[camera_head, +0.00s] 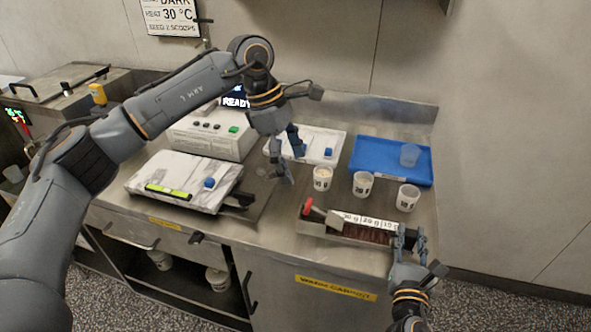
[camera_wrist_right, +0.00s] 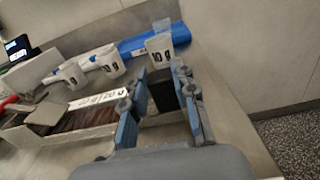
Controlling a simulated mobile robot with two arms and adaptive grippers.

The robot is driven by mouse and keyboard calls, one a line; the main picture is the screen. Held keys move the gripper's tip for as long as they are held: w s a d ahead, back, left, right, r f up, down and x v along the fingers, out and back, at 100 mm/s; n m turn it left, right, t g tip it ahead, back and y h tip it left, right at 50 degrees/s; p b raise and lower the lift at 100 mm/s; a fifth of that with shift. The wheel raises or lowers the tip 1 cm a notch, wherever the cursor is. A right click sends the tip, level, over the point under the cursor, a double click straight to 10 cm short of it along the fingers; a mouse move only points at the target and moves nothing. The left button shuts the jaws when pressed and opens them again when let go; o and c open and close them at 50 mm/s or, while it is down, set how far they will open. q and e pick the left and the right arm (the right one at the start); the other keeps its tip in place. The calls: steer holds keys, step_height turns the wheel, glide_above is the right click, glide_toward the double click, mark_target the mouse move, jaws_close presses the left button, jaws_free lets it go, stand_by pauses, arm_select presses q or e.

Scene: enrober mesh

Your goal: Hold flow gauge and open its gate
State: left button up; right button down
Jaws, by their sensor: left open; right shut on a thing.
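The flow gauge (camera_head: 375,236) is a long metal channel with a dark brown inside and a white printed scale strip, lying near the counter's front right edge. A grey plate with a red-tipped lever, apparently its gate (camera_head: 325,214), sits at its left end. The plate also shows in the right wrist view (camera_wrist_right: 47,113). My right gripper (camera_head: 408,236) is shut on the gauge's right end; a dark block (camera_wrist_right: 163,92) shows between its fingers in the wrist view. My left gripper (camera_head: 296,168) is open and empty, above the counter, behind and left of the gate.
Three white cups (camera_head: 363,184) stand behind the gauge. A blue tray (camera_head: 370,170) with a translucent cup (camera_head: 410,155) is behind them. A marbled slab (camera_head: 150,178) lies at left, before a white machine (camera_head: 195,137) showing READY. Bare counter (camera_head: 270,222) lies left of the gauge.

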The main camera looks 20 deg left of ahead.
steer(key=c, duration=1)
jaws_free()
steer(key=s, duration=1.2)
step_height(320, 180, up, 6)
steer(key=p, duration=0.6)
